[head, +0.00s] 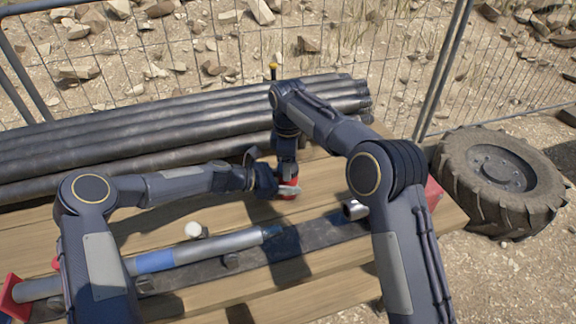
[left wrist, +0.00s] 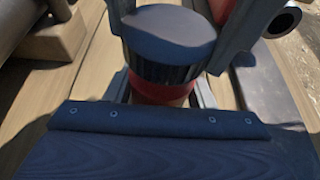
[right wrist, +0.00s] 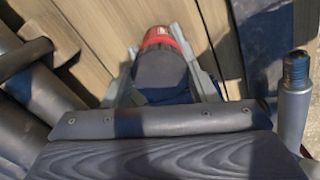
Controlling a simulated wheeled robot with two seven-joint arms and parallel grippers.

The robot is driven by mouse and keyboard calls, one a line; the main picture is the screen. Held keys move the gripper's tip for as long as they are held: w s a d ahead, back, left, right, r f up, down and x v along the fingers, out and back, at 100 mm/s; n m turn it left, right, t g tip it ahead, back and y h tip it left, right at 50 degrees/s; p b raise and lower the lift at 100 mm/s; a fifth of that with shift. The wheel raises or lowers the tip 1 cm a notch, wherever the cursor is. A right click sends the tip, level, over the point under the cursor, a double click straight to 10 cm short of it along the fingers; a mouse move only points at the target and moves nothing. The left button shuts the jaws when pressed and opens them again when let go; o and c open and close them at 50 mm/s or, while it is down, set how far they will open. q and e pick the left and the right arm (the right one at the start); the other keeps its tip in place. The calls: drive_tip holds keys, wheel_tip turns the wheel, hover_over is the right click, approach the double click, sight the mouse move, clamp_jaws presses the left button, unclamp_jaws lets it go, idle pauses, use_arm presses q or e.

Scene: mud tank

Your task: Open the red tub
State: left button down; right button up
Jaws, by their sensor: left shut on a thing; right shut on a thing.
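The red tub (head: 289,183) stands upright above the wooden table, mostly covered by my grippers in the head view. In the left wrist view its red body (left wrist: 160,91) shows below a dark, ribbed round lid (left wrist: 168,40), which sits on top of it. My left gripper (head: 274,187) comes in from the left and is shut on the red body. My right gripper (head: 287,170) points down from above and is shut on the lid. In the right wrist view the lid (right wrist: 160,70) lies between the fingers, with red body beyond it.
Dark pipes (head: 130,130) are stacked behind the tub. In front lie a grey tube with a blue band (head: 155,261) and a dark strip (head: 215,268). A short metal pipe piece (head: 355,209) is to the right. A large tyre (head: 500,182) stands beyond the table's right end.

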drive_tip(key=shift+r, duration=0.35)
drive_tip(key=shift+r, duration=2.05)
use_arm(q)
drive_tip(key=c, duration=0.6)
unclamp_jaws()
drive_tip(key=shift+o, duration=0.2)
